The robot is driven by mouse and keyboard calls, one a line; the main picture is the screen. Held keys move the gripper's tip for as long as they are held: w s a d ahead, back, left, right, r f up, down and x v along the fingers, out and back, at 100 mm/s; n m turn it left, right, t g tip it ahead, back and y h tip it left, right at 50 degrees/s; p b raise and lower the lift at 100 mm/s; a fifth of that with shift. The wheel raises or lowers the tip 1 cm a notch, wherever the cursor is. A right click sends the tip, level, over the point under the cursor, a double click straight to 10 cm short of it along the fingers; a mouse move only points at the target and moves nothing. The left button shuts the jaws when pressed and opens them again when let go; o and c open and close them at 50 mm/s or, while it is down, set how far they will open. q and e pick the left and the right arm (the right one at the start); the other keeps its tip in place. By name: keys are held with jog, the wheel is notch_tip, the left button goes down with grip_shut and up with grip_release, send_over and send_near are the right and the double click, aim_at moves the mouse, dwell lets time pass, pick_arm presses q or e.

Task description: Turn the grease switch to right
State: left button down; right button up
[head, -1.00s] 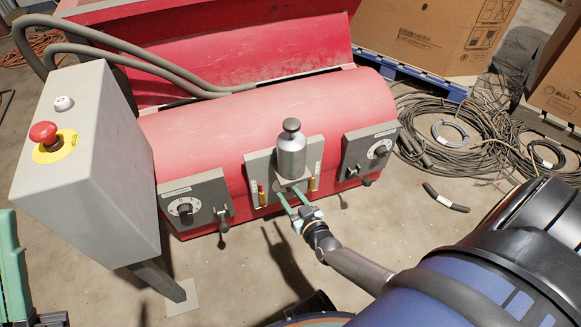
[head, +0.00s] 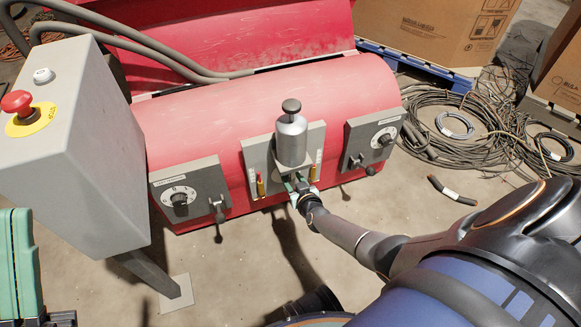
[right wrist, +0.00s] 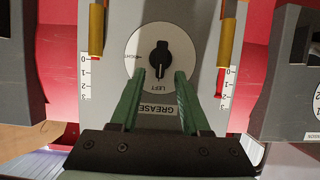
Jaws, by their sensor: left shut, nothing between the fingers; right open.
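The grease switch (right wrist: 161,55) is a black knob on a white round dial with LEFT and RIGHT labels, mounted on a grey plate marked GREASE. In the right wrist view the lettering is upside down, and the knob's pale mark points down toward LEFT. My right gripper (right wrist: 161,75) is open, with green fingertips at either side of the knob's lower end; contact is unclear. In the head view my right gripper (head: 296,187) is at the plate below the silver canister, largely hiding the switch. My left gripper (head: 20,215) is shut and empty at the left edge.
The silver canister (head: 291,140) stands above the switch on the red machine (head: 260,105). Brass-coloured gauges (head: 260,186) flank it. Grey panels with dials (head: 180,198) and levers sit at both sides. A grey emergency-stop box (head: 75,150) stands left.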

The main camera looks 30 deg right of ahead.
aim_at(288, 176)
jog(key=shift+b+x, duration=0.5)
jog(key=shift+x, duration=0.6)
grip_shut()
